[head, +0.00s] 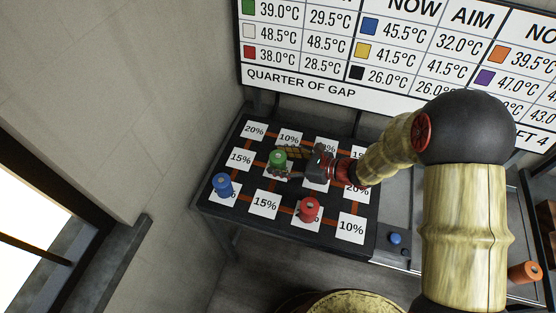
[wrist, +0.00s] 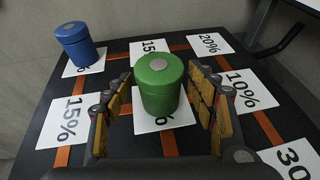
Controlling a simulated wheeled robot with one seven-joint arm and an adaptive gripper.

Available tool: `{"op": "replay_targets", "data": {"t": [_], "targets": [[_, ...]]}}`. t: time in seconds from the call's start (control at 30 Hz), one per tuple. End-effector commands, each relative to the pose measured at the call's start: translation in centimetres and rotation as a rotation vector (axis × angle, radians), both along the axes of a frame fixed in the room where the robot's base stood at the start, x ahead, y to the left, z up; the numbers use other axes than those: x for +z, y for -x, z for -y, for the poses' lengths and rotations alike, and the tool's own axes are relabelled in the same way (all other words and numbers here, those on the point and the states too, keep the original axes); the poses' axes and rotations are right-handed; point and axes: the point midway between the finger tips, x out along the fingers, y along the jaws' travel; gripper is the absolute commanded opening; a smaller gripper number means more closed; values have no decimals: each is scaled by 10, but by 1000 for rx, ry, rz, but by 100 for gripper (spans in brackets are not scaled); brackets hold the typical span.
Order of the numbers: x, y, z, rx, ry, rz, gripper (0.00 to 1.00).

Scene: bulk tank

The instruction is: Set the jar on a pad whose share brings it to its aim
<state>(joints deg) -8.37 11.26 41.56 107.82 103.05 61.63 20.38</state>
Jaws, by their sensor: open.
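The green jar (head: 278,158) stands upright on a white pad of the dark table; it also shows in the wrist view (wrist: 160,85). The pad (wrist: 150,123) shows a "%" sign, but its number is hidden behind the jar. My gripper (head: 285,163) is open, with one finger on each side of the green jar. In the wrist view my gripper (wrist: 160,78) shows gaps between the jar and both fingers. The board (head: 400,50) gives green as 39.0°C now and 29.5°C aim, above the words "quarter of gap".
A blue jar (head: 222,184) and a red jar (head: 309,209) stand on other pads. Bare pads read 20% (head: 254,131), 15% (head: 241,159), 15% (head: 264,204) and 10% (head: 351,228). An orange jar (head: 525,271) lies at the far right. A blue button (head: 395,239) sits right of the table.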

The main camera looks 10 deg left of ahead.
Motion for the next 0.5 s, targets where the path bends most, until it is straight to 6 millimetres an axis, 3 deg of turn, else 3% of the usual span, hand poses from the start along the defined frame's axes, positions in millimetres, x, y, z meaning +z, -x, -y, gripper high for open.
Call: {"op": "replay_targets", "data": {"t": [0.3,0.5], "targets": [[27,13,60,-5,0,0,57],[38,20,87,-2,0,1,57]]}}
